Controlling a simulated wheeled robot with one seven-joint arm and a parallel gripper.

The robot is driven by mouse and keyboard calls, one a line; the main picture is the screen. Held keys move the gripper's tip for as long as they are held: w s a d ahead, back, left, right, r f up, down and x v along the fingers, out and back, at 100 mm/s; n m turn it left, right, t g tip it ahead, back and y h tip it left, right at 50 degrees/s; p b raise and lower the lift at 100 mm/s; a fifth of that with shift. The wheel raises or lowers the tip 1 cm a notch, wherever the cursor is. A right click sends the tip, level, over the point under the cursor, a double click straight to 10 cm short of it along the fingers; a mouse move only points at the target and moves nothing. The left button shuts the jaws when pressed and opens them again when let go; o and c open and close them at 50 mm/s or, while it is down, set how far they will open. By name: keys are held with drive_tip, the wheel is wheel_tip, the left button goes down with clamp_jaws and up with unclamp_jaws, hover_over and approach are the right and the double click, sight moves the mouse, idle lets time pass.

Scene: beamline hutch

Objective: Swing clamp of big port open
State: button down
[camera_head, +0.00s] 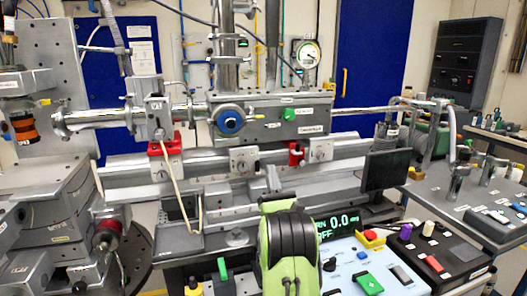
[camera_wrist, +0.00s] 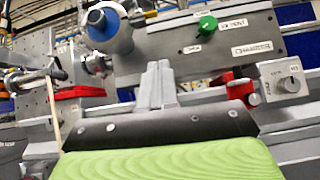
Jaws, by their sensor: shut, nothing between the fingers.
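A round blue-rimmed fitting (camera_head: 230,121) sits on the front of the grey metal chamber (camera_head: 285,120). It also shows in the wrist view (camera_wrist: 108,28), with a short light-tipped lever (camera_wrist: 146,15) at its right. I cannot tell whether this is the big port and its clamp. Another flange (camera_head: 57,122) ends the steel pipe at the left. My gripper (camera_head: 273,178) is in front of and below the chamber, apart from it. In the wrist view its grey fingers (camera_wrist: 155,75) are together, empty, below and right of the blue fitting.
A green knob (camera_head: 288,114) is on the chamber front. Red blocks (camera_head: 165,147) and a thin hanging cable (camera_head: 180,190) are left of my gripper. A dark monitor (camera_head: 386,170) and a control box with a green display (camera_head: 345,222) stand at the right.

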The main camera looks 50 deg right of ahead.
drive_tip(key=w+d+r+p, duration=0.3)
drive_tip(key=w+r+p, duration=0.2)
drive_tip(key=r, duration=0.6)
drive_tip(key=shift+w+n, duration=0.4)
drive_tip(key=shift+w, duration=0.15)
drive_tip(key=shift+d+r+n+t+y, duration=0.1)
drive_tip(key=shift+r+n+t+y, duration=0.05)
drive_tip(key=shift+n+t+y, duration=0.2)
